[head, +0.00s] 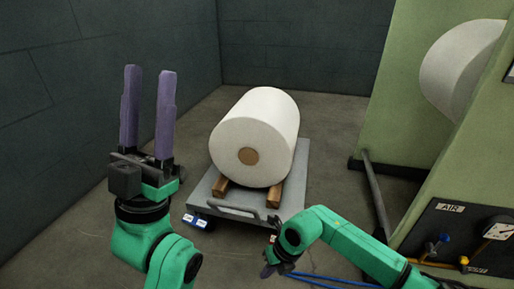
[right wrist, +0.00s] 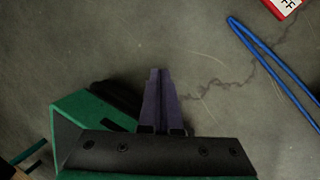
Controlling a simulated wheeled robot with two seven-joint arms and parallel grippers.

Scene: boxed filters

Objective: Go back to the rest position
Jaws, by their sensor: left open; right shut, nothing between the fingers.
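My left gripper (head: 147,108) is raised at the left of the head view, its two purple fingers pointing up and spread apart with nothing between them. My right gripper (head: 267,271) is low near the bottom middle of the head view, partly hidden by its own green arm. In the right wrist view, the right gripper (right wrist: 158,98) shows its purple fingers together over bare floor, with nothing held.
A white filter roll (head: 251,137) lies on wooden blocks on a grey cart (head: 207,191). At right stands a green machine (head: 387,113) with another white roll (head: 460,69) and an AIR panel (head: 451,236).

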